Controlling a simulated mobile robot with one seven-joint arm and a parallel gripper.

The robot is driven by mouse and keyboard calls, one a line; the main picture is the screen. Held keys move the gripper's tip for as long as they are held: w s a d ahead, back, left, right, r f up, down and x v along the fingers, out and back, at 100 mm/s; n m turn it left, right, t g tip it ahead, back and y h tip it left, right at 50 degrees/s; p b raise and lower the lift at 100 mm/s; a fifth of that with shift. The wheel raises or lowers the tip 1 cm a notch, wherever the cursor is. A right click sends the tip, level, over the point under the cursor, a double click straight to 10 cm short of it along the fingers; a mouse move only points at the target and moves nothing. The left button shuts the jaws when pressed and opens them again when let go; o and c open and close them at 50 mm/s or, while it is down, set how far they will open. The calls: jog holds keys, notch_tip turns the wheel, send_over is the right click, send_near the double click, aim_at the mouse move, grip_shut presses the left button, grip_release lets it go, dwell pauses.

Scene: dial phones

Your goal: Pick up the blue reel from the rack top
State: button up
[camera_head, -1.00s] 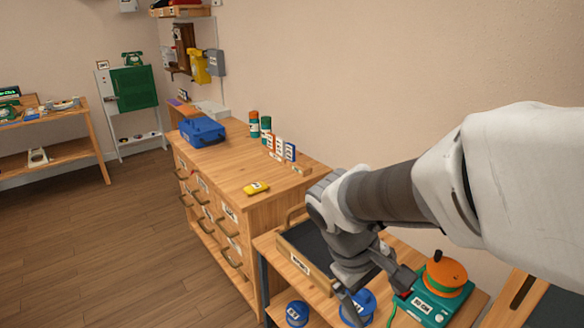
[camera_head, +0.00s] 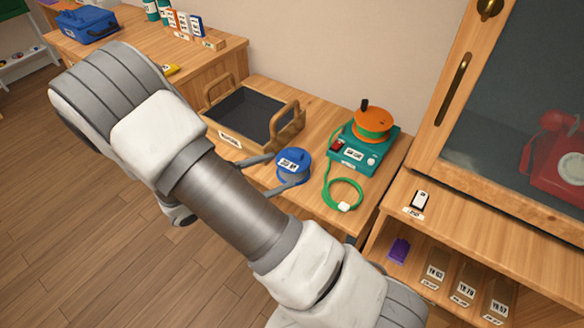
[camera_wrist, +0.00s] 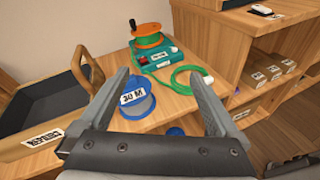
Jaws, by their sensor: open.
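The blue reel (camera_head: 292,164) stands on the wooden rack top (camera_head: 262,178) between the tray and the teal device. It has a white label, which reads "30 M" in the wrist view (camera_wrist: 137,100). My gripper (camera_head: 288,172) is open, with one finger on each side of the reel in the head view. In the wrist view my gripper's fingers (camera_wrist: 158,88) are spread wide and the reel shows between them, nearer the left finger. Whether either finger touches it I cannot tell. A second blue thing (camera_wrist: 176,132) shows partly below the rack top's edge.
A dark-lined wooden tray (camera_head: 226,136) with handles stands left of the reel. A teal device (camera_head: 372,160) with an orange reel (camera_head: 373,122) stands to the right, its green cable (camera_head: 343,193) coiled in front. A cabinet (camera_head: 452,205) stands farther right.

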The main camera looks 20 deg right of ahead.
jog(key=w+a+f+n+t+b, duration=0.2)
jog(key=w+a+f+n+t, duration=0.15)
jog(key=f+n+t, duration=0.5)
jog(key=m+g+b, duration=0.1)
jog(key=g+b, duration=0.1)
send_near(294, 155)
jog(key=x, duration=0.5)
jog(key=shift+w+a, duration=0.1)
jog(key=shift+w, duration=0.15)
jog(key=shift+b+x, duration=0.8)
jog(key=shift+x, duration=1.9)
jog(key=shift+s+f, duration=0.2)
grip_shut()
jog(key=shift+r, duration=0.1)
